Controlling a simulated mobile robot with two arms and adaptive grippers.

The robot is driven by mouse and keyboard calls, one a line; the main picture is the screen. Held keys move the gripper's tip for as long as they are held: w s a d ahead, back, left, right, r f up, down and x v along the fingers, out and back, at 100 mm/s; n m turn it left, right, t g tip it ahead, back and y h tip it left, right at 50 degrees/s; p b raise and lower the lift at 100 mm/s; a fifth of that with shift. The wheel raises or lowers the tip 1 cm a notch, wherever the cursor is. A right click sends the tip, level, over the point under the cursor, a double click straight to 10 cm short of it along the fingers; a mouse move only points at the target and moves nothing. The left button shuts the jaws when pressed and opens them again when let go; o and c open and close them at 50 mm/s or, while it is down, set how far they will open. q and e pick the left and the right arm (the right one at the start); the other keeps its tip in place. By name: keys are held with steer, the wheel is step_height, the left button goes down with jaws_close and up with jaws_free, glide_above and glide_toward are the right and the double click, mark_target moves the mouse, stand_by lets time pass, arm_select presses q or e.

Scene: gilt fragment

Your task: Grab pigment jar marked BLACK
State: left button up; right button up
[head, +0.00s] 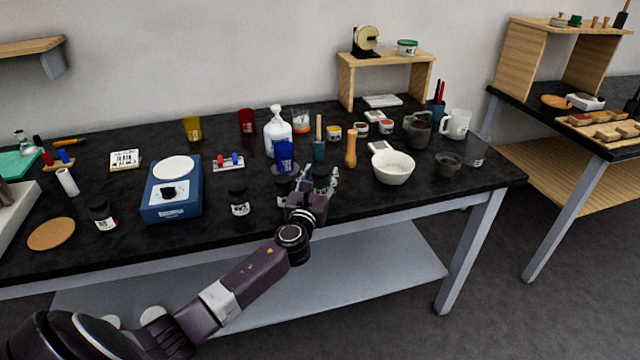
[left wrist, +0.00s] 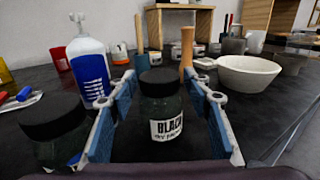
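The pigment jar marked BLACK (left wrist: 162,110) stands upright on the dark bench, with a black lid and a white label facing the left wrist camera. In the head view it is largely hidden by my left gripper (head: 319,176). That gripper is open, with one blue-padded finger on each side of the jar; I see no clear grip on it. A second dark-lidded jar (left wrist: 52,130) stands just outside the left finger, its label mostly hidden. My right gripper is not in view.
A white pump bottle with a blue label (head: 278,135) stands behind the gripper. A wooden pestle (head: 351,148) and a white bowl (head: 393,168) are to the right. Another dark jar (head: 239,202) and a blue scale (head: 172,190) are to the left. The bench's front edge is close.

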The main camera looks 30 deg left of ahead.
arm_select(q)
steer(key=c, duration=1.1)
steer(key=shift+o, duration=0.2)
steer(key=shift+r, duration=0.1)
